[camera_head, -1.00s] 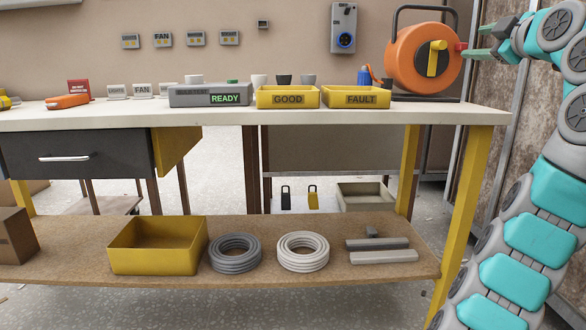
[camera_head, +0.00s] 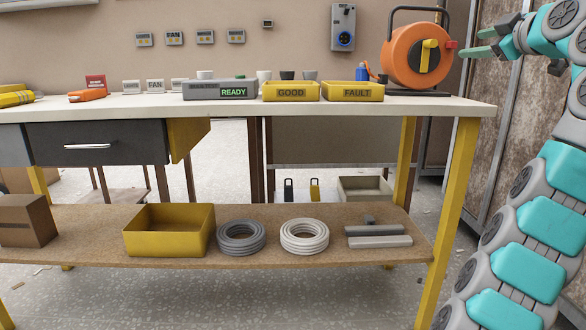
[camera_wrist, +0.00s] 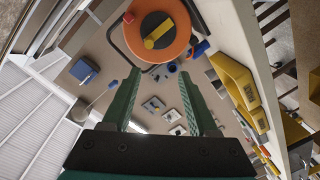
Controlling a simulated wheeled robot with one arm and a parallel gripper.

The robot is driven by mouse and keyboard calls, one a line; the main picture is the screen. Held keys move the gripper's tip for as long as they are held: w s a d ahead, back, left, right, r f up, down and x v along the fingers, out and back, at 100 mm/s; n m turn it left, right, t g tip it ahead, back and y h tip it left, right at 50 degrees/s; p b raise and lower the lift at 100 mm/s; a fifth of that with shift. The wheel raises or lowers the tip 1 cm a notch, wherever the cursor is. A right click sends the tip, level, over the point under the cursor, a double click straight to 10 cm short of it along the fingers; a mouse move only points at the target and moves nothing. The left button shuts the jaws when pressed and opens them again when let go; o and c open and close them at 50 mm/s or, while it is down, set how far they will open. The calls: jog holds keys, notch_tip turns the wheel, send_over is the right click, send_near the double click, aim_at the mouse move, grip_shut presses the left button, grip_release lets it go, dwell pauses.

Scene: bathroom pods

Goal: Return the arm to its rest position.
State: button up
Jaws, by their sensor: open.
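My gripper (camera_head: 479,50) is at the upper right of the head view, with green fingers pointing left toward the orange cable reel (camera_head: 418,55). The fingers are apart and hold nothing. In the wrist view my gripper (camera_wrist: 160,100) shows two green fingers spread open with an empty gap. The orange reel (camera_wrist: 181,38) is beyond the fingertips, at the top of that view. In the head view the fingertips appear close to the reel's right side; I cannot tell the exact distance. My teal and grey arm is bent at the right edge.
The workbench (camera_head: 300,105) bears a GOOD bin (camera_head: 291,92), a FAULT bin (camera_head: 352,92) and a READY tester (camera_head: 220,90). The lower shelf (camera_head: 90,250) holds a yellow box (camera_head: 169,230) and hose coils. A rusty panel (camera_head: 520,100) stands behind my arm.

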jog(key=w+a+f+m+g+y, duration=0.2)
jog(key=a+f+m+g+y, duration=0.3)
jog(key=a+f, duration=0.65)
jog(key=s+a+f+m+g+h, duration=0.1)
jog(key=s+a+f+g+h, duration=0.1)
jog(key=s+a+f+g, duration=0.85)
jog(key=s+a+f+m+g+h, duration=0.1)
jog(key=s+f+m+g+h, duration=0.1)
jog(key=s+f, duration=1.55)
jog(key=s+a+f+m+g+h, duration=0.1)
jog(key=s+f+m+g+h, duration=0.15)
jog(key=s+f, duration=1.5)
notch_tip(320, 180, up, 16)
jog(key=s+t+p, duration=0.1)
jog(key=s+p, duration=0.1)
jog(key=p, duration=1.1)
jog(key=shift+s+d+f, duration=0.15)
